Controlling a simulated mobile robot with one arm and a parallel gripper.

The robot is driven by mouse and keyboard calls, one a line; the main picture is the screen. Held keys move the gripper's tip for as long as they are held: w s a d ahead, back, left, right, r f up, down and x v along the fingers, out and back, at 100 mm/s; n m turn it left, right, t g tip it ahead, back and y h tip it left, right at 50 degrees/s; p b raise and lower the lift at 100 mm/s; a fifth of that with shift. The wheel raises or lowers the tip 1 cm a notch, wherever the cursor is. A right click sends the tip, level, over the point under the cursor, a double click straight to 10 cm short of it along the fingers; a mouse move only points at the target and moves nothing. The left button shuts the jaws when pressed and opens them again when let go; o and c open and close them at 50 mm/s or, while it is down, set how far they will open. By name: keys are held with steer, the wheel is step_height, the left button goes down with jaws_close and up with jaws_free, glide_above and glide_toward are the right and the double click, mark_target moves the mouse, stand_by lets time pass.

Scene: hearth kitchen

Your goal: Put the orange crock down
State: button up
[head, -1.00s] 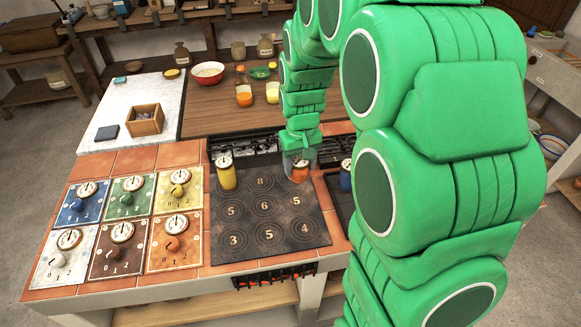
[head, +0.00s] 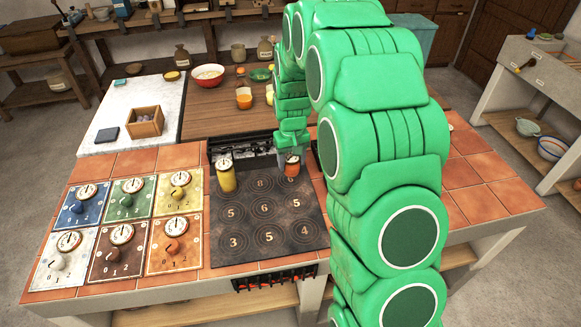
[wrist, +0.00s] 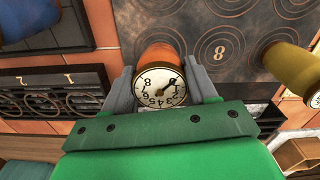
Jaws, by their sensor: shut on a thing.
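The orange crock (head: 292,168) has a white numbered dial on top. It is at the back right corner of the dark hob plate (head: 222,246), near the ring marked 6. My gripper (head: 291,155) comes down on it from above. In the wrist view the gripper (wrist: 160,88) is shut on the orange crock (wrist: 158,54), one finger on each side of the dial. I cannot tell whether the crock's base touches the plate or hangs just above it.
A yellow crock (head: 227,180) stands at the plate's back left corner. A blue thing (wrist: 25,12) shows at the wrist view's top left. Coloured dial panels (head: 118,250) lie left of the plate.

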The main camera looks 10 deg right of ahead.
mark_target(291, 167)
steer(key=shift+w+f, duration=0.7)
steer(key=shift+f, duration=1.6)
steer(key=o, duration=1.3)
steer(key=shift+f, duration=0.1)
steer(key=shift+c, duration=0.2)
